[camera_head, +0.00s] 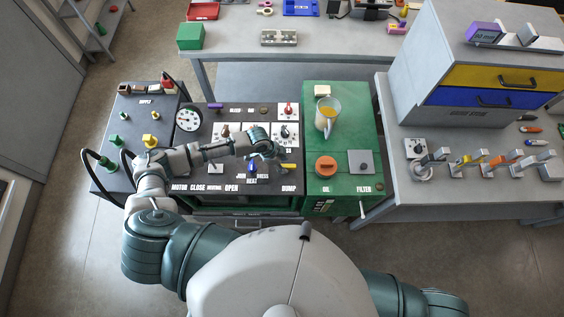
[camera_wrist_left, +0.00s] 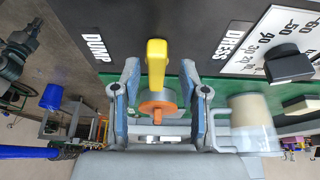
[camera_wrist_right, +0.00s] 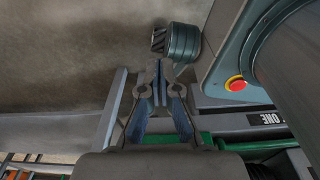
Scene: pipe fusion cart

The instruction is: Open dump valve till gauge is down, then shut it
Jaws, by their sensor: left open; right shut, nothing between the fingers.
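The dump valve's yellow lever (camera_head: 288,165) is above the DUMP label at the right end of the black panel. In the left wrist view the yellow lever (camera_wrist_left: 156,62) shows between the spread fingers of my left gripper (camera_wrist_left: 160,70). I see no grip on it and cannot tell if the fingers touch it. In the head view my left gripper (camera_head: 277,154) is over the panel's right side, partly covering the controls there. The round white gauge (camera_head: 188,118) is at the panel's upper left; its needle is too small to read. My right gripper (camera_wrist_right: 158,68) is shut and empty.
The green cabinet right of the panel carries a jug (camera_head: 327,115), an orange oil cap (camera_head: 326,167) and a grey filter plate (camera_head: 361,163). Knobs and switches crowd the black panel. In the right wrist view a red button (camera_wrist_right: 236,84) shows beside open floor.

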